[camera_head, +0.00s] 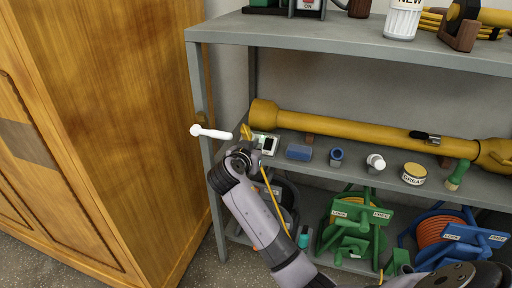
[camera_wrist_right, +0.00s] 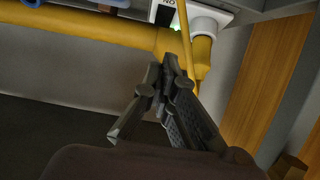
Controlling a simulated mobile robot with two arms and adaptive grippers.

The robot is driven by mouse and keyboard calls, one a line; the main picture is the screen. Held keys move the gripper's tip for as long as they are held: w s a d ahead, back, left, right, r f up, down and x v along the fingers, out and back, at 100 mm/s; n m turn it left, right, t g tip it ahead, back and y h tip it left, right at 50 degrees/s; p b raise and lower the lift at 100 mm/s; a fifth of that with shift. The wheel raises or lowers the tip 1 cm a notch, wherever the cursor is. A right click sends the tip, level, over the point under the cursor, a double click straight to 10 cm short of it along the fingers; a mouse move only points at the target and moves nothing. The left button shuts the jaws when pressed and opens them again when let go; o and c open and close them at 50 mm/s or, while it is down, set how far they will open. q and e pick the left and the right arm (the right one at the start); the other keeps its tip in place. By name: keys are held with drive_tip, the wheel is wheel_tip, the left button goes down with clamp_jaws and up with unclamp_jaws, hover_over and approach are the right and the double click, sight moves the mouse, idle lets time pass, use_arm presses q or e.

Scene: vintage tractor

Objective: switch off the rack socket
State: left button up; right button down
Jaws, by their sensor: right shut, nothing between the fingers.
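The rack socket (camera_head: 268,143) is a small white box with a dark switch and a green glow, on the middle shelf at its left end. In the right wrist view the socket (camera_wrist_right: 164,12) is cut by the top edge; its label shows, with a green glow below. My right gripper (camera_head: 244,146) is just left of the socket in the head view, partly hidden by its own wrist. In the wrist view the right gripper (camera_wrist_right: 163,75) is shut and empty, its tips below the socket; contact cannot be told. My left gripper is not in view.
A grey rack holds a long yellow tube (camera_head: 350,126) behind the socket. A yellow cable (camera_wrist_right: 186,35) runs close by the fingers. A blue block (camera_head: 299,152) and other small items stand right of the socket. A white rod (camera_head: 211,132) sticks out left, near a wooden cabinet (camera_head: 110,100).

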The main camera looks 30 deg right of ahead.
drive_tip(key=shift+f, duration=0.1)
